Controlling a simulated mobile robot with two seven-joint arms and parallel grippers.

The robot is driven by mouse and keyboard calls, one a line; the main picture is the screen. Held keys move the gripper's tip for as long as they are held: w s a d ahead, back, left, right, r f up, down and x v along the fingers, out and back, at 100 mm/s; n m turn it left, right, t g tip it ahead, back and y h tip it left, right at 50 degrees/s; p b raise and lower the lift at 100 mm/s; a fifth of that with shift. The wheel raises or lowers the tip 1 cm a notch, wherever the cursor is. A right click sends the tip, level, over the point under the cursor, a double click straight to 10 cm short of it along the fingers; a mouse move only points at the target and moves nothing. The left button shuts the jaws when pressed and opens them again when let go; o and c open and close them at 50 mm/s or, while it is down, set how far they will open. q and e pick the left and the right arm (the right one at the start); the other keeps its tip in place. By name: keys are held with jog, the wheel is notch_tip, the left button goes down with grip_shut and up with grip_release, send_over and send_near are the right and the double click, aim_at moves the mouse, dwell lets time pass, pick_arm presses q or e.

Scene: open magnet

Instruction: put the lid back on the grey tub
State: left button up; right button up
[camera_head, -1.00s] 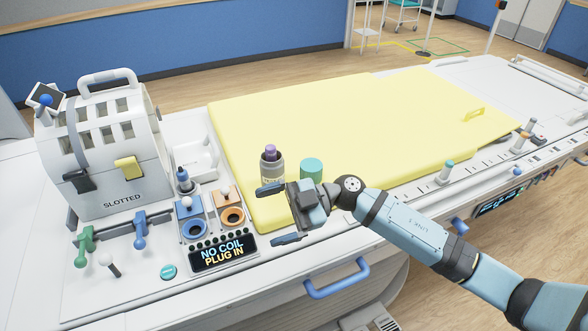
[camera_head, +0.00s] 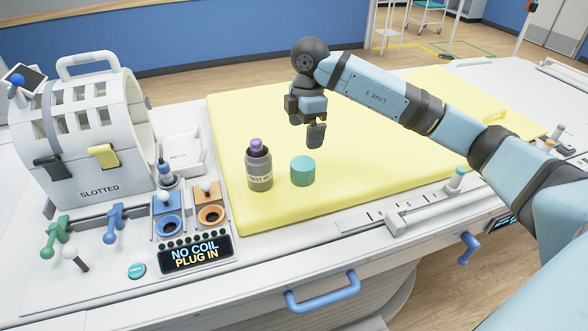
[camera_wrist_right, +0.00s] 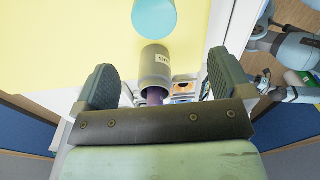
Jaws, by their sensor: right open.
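A grey tub (camera_head: 259,170) with a label stands upright on the yellow pad, a purple piece (camera_head: 256,146) sticking up from its top. The wrist view shows the tub (camera_wrist_right: 156,68) with a dark open mouth around the purple piece. A teal cylinder (camera_head: 302,171) stands just right of the tub, apart from it; it also shows in the wrist view (camera_wrist_right: 154,16). I cannot tell for sure that it is the lid. My right gripper (camera_head: 305,128) is open and empty, pointing down above the pad, higher than the tub and cylinder.
The yellow pad (camera_head: 400,130) has wide free room to the right. Left of it stand a white slotted housing (camera_head: 85,140), a white tray (camera_head: 185,150), blue and orange sockets and a lit display (camera_head: 195,254). A rail with a slider (camera_head: 395,222) runs along the front.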

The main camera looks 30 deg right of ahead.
aim_at(303, 163)
jog(key=shift+w+d+r+h, duration=0.25)
jog(key=shift+d+r+h, duration=0.05)
jog(key=shift+d+r, duration=0.1)
notch_tip(303, 163, down, 8)
jog(key=shift+f, duration=0.35)
jog(key=f, duration=0.5)
jog(key=shift+w+a+f, duration=0.1)
jog(key=shift+a+f, duration=0.05)
jog(key=shift+a, duration=0.25)
